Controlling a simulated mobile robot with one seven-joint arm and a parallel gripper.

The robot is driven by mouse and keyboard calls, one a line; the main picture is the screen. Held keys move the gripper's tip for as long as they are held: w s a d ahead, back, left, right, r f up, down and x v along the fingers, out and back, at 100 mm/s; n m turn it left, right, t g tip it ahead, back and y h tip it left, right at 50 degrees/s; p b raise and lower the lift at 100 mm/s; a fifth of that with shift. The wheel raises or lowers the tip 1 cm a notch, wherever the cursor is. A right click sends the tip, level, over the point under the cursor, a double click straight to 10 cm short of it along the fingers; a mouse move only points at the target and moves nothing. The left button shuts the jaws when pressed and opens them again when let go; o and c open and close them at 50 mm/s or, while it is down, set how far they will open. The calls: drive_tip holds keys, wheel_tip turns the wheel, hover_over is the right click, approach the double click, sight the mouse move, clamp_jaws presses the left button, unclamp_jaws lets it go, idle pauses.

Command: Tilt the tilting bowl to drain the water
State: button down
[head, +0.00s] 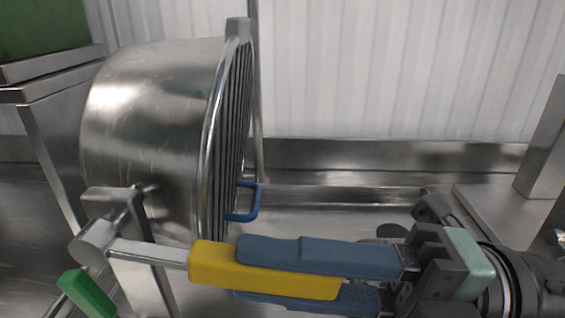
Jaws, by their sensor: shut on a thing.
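The tilting bowl (145,125) is a large steel drum at the left. It is tipped onto its side, with its mouth facing right. A slatted grate (230,130) covers the mouth, and a small blue handle (246,202) sticks out of it. A steel lever with a yellow grip (262,272) extends right from the pivot (95,243) at the bowl's near side. My gripper (300,270) comes from the right, its blue fingers shut on the yellow grip, one above and one below. No water can be made out, and the bowl's inside is hidden behind the grate.
A steel support post (140,260) stands in front of the bowl. A green handle (87,293) is at the lower left, and a green block (42,28) sits at the upper left. A steel basin floor (320,222) lies right of the bowl, before a white ribbed wall.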

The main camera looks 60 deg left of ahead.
drive_tip(key=c, duration=0.6)
unclamp_jaws()
drive_tip(key=shift+s, duration=0.1)
drive_tip(key=shift+c, duration=0.2)
drive_tip(key=v, duration=1.3)
drive_tip(key=shift+b, duration=0.35)
drive_tip(key=shift+a, duration=0.1)
